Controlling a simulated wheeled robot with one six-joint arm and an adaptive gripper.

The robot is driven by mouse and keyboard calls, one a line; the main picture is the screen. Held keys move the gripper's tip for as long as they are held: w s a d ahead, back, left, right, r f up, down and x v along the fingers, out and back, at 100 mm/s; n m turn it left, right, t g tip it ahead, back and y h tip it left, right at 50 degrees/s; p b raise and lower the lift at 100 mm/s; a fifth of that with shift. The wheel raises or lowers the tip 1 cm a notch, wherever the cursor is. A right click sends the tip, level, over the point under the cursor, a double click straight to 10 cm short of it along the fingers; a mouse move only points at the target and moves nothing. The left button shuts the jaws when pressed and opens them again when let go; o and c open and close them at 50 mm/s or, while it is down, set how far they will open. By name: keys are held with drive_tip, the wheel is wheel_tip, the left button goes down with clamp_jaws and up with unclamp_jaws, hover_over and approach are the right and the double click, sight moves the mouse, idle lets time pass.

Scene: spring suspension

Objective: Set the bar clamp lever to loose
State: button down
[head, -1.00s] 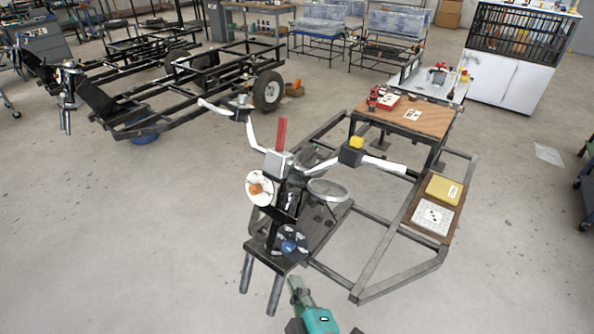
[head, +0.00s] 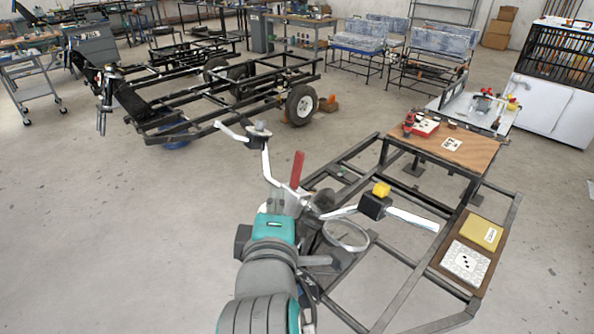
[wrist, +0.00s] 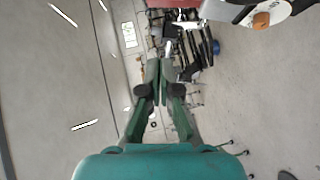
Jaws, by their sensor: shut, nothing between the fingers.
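The bar clamp lever (head: 297,170) is a red bar standing nearly upright at the middle of the white handlebar (head: 267,166) in the head view. A red strip at the top edge of the wrist view (wrist: 175,3) looks like the same lever. My gripper (head: 275,198) is in front of the clamp, just left of and below the lever in the picture, and hides most of the clamp block. In the wrist view my gripper (wrist: 160,66) has its green fingers together with nothing held. I cannot tell whether the fingertips touch the lever.
A yellow-topped black box (head: 376,205) sits on the right handlebar, with a round ring (head: 346,236) below it. The white disc with an orange centre (wrist: 264,18) is close by at the wrist view's upper right. A wooden table (head: 460,150) stands behind.

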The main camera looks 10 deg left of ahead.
approach(298, 159)
drive_tip(key=w+a, duration=0.3)
drive_tip(key=a, duration=0.1)
drive_tip(key=shift+w+d+f, duration=0.25)
drive_tip(key=shift+w+d, duration=0.1)
drive_tip(key=shift+w, duration=0.25)
drive_tip(key=shift+w+d+f, duration=0.25)
drive_tip(key=shift+w+d, duration=0.05)
drive_tip(key=shift+w, duration=0.25)
drive_tip(key=shift+w+d+f, duration=0.25)
drive_tip(key=shift+w+d, duration=0.1)
drive_tip(key=shift+w, duration=0.25)
drive_tip(key=shift+w+d+r+m+g, duration=0.15)
drive_tip(key=shift+w+d+m+g, duration=0.1)
drive_tip(key=shift+w+m+g, duration=0.05)
drive_tip(key=shift+w+d, duration=0.25)
drive_tip(key=shift+w, duration=0.1)
